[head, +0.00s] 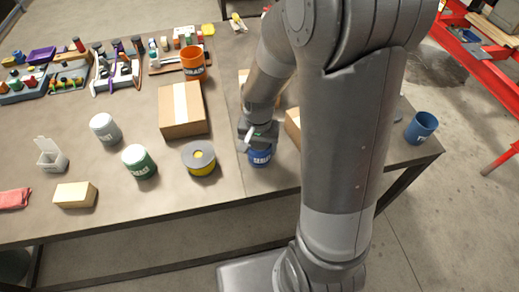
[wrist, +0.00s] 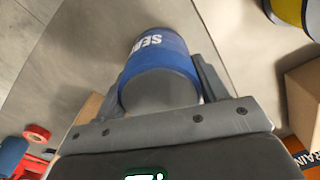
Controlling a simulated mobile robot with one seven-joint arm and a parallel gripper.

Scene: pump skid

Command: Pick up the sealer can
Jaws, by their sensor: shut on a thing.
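The sealer can (head: 261,157) is blue with white lettering and is at the table's front edge, below my gripper in the head view. In the wrist view the sealer can (wrist: 160,62) lies between the two fingers, with its grey end toward the camera. My gripper (wrist: 163,88) is shut on it, one finger along each side. In the head view my gripper (head: 260,140) covers the can's top. I cannot tell whether the can touches the table.
A green can (head: 139,162), a grey can (head: 105,128) and a cardboard box (head: 182,110) stand further left. A blue cup (head: 421,128) is at the right corner. My arm hides part of the table.

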